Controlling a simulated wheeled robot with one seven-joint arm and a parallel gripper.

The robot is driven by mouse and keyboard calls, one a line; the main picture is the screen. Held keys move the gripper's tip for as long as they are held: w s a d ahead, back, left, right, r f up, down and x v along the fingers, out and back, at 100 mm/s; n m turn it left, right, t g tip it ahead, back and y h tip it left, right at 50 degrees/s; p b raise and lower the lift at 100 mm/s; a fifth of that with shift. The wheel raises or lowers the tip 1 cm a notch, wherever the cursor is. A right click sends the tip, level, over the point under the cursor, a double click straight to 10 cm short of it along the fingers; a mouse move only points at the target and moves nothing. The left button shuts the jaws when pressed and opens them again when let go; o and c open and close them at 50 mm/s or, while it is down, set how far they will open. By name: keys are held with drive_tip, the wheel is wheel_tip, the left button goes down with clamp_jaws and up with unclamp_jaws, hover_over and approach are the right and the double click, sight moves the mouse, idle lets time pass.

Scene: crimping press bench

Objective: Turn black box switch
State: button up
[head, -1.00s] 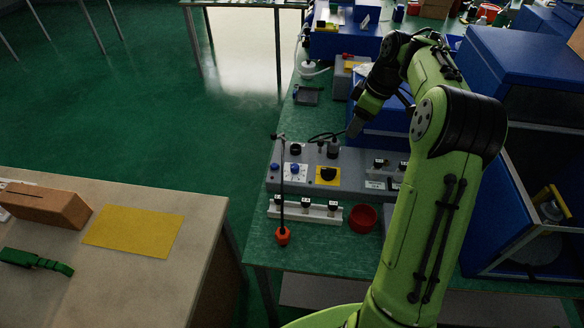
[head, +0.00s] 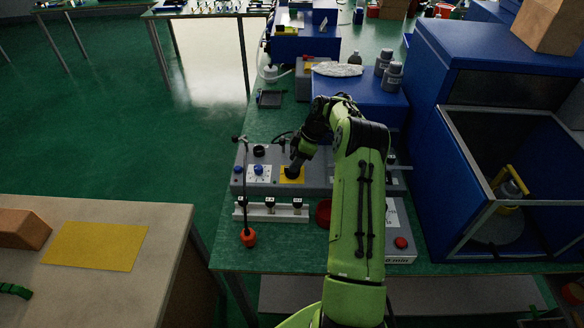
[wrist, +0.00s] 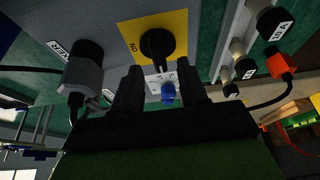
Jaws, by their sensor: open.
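The plate is on the grey control box (head: 318,178) on the green bench. My gripper (wrist: 165,72) is open, its two dark fingers pointing at the knob. The knob lies just beyond the fingertips, roughly centred between them; I cannot tell whether they touch.
Blue knobs (head: 259,169) sit left of the plate. A grey connector (wrist: 82,72) with a cable is close to the fingers. A blue machine (head: 450,170) stands right.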

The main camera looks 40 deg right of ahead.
drive_tip(key=x, duration=0.2)
drive_tip(key=shift+w+f, duration=0.15)
drive_tip(key=shift+f, duration=0.15)
drive_tip(key=shift+a, duration=0.1)
clamp_jaws()
drive_tip(key=shift+m+b, duration=0.3)
drive_tip(key=m+t+h+b, duration=0.1)
drive_tip(key=m+b, duration=0.1)
drive_tip(key=m, duration=0.1)
drive_tip(key=shift+m, duration=0.4)
drive_tip(key=m+t+h+b, duration=0.1)
drive_tip(key=m, duration=0.3)
drive_tip(key=shift+h+b, duration=0.4)
drive_tip(key=m+h+b, duration=0.1)
drive_tip(key=m+h, duration=0.1)
drive_tip(key=m, duration=0.3)
drive_tip(key=shift+m, duration=0.4)
drive_tip(key=shift+m+g+h, duration=0.4)
drive_tip(key=shift+m+h, duration=0.4)
drive_tip(key=shift+m, duration=1)
